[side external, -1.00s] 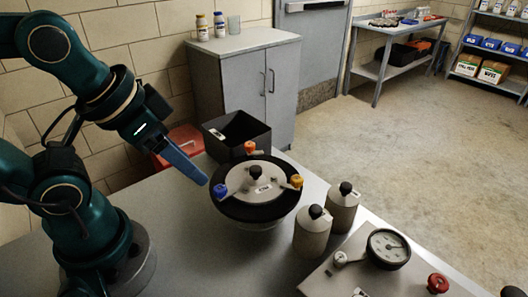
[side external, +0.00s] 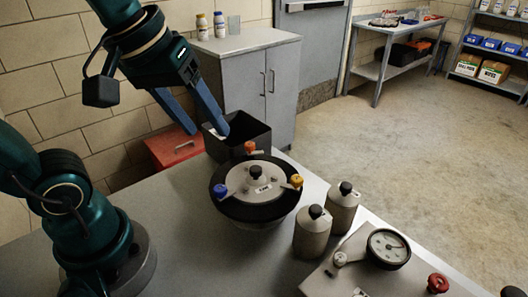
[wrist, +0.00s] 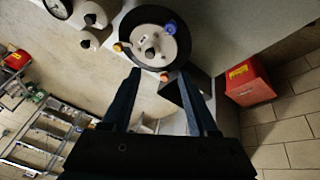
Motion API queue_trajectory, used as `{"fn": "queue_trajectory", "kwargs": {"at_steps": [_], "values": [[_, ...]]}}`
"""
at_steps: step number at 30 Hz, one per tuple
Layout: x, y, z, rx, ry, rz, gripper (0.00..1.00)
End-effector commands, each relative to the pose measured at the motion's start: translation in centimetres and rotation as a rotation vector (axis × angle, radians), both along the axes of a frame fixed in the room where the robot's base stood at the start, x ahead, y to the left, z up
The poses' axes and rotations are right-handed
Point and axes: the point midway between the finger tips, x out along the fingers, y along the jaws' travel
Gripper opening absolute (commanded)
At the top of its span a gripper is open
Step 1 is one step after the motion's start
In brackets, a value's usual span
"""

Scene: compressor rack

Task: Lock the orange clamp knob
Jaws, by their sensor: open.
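The round vessel has a pale lid (side external: 262,186) with a black rim and a black centre knob (side external: 257,172). The orange clamp knob (side external: 249,147) stands at the lid's back edge, the blue knob (side external: 220,190) at left and the yellow knob (side external: 297,181) at right. My gripper (side external: 209,132) is open and empty, above and left of the orange knob in the side view, its blue fingers angled down. In the wrist view the orange knob (wrist: 164,76) appears between the fingertips, apart from them. The blue knob (wrist: 170,28) and yellow knob (wrist: 118,47) lie beyond.
A black open bin (side external: 246,132) stands just behind the vessel, close to my fingers in the picture. A red box (side external: 178,148) is left of it. Two canisters (side external: 312,232) and a gauge panel (side external: 350,270) stand at right. The bench left of the vessel is clear.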

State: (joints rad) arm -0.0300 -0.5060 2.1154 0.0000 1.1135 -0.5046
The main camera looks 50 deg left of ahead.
Motion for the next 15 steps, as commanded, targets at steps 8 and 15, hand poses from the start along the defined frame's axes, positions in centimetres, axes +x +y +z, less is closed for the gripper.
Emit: {"fn": "queue_trajectory", "kwargs": {"at_steps": [8, 15], "values": [[6.1, 1.8, 1.0, -0.119, 0.140, 0.368, 0.59], [11.0, 4.1, -1.5, -0.165, 0.264, 0.612, 0.59]]}}
